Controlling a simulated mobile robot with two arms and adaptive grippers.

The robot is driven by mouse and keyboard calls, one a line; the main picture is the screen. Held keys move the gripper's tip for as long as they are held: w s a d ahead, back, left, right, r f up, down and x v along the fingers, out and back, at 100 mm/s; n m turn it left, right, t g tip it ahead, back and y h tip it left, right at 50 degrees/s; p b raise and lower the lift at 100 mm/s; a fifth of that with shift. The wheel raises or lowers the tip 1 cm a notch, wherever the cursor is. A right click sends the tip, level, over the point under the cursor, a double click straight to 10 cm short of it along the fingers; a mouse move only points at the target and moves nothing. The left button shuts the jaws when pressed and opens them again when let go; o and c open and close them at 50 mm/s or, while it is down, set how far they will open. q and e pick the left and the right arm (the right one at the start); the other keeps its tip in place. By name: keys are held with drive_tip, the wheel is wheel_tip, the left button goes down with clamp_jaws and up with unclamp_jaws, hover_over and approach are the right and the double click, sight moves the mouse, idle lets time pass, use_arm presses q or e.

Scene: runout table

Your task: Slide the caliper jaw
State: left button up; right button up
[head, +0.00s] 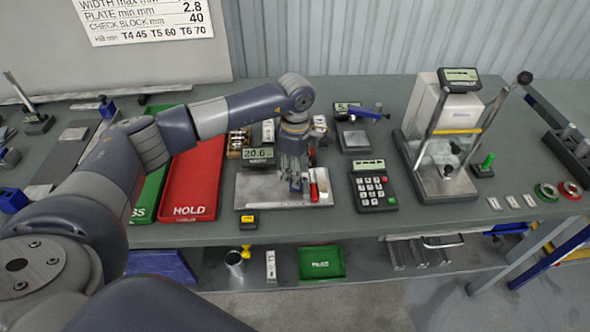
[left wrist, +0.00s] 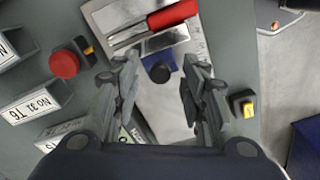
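My left gripper (head: 293,184) hangs over a silver metal plate (head: 258,192) on the bench. In the left wrist view the gripper (left wrist: 160,78) is open, its fingers apart over the plate (left wrist: 164,108). A black round knob (left wrist: 160,72) with a blue piece (left wrist: 176,62) lies between and beyond the fingertips; contact cannot be told. I cannot tell for certain which part is the caliper jaw. A red-handled tool (left wrist: 172,14) lies along the plate's far edge; its red handle (head: 314,191) shows beside the gripper. A readout (head: 258,155) behind the plate shows about 20.6. My right gripper is not in view.
A red HOLD tray (head: 192,180) and a green tray (head: 148,195) lie left. A keypad device (head: 373,186) and a tall test stand (head: 440,140) stand right. A yellow-black block (head: 248,221) sits at the front edge. A red button (left wrist: 66,64) is near the left finger.

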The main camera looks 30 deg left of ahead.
use_arm(q)
wheel_tip(320, 180, up, 12)
idle(0.6)
